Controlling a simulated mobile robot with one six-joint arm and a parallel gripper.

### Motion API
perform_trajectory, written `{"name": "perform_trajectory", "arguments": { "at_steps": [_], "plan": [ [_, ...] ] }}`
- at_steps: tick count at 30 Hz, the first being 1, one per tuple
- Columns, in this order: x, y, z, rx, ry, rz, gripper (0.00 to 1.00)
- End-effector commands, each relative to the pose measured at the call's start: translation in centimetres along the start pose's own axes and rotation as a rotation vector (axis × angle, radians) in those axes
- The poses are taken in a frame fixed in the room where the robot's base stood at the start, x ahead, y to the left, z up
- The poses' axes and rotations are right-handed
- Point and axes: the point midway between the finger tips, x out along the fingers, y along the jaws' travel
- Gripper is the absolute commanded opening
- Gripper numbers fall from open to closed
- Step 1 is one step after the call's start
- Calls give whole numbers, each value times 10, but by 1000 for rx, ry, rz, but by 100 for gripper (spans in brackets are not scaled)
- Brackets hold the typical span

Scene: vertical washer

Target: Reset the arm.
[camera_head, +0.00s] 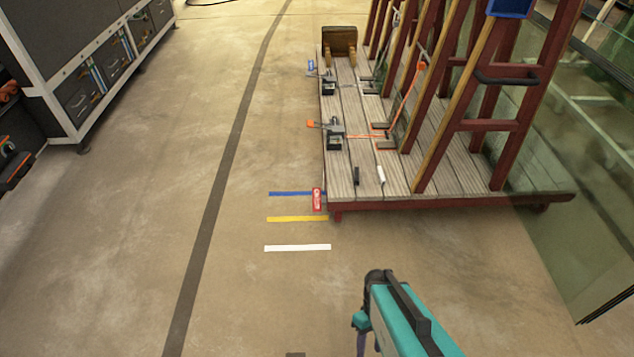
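A teal and black arm (395,312) rises into the picture from the bottom edge, right of centre, and appears to be mine. It has a rounded dark end at the top and a small teal part at its left side. No gripper fingers can be made out, so I cannot see my gripper or whether it holds anything. The arm's end is over bare floor, apart from the wooden cart (450,190).
The cart carries upright red and yellow frames, straps and small items. Blue, yellow and white (298,248) tape strips and a red item (317,199) are by its near left corner. Glass panels (590,230) stand right. A workbench (85,75) stands upper left. The floor between is clear.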

Motion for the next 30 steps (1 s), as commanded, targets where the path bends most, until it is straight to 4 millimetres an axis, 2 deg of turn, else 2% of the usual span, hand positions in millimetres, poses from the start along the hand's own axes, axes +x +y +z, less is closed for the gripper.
{"name": "perform_trajectory", "arguments": {
  "at_steps": [4,13,25,26,27,30],
  "plan": [
    [-4,-1,9,171,5,19,47],
    [-4,4,7,469,21,37,47],
    [-4,2,6,534,23,35,47],
    [-4,2,6,534,23,35,45],
    [-4,2,6,534,23,35,39],
    [-4,2,6,533,23,35,39]
  ]
}}
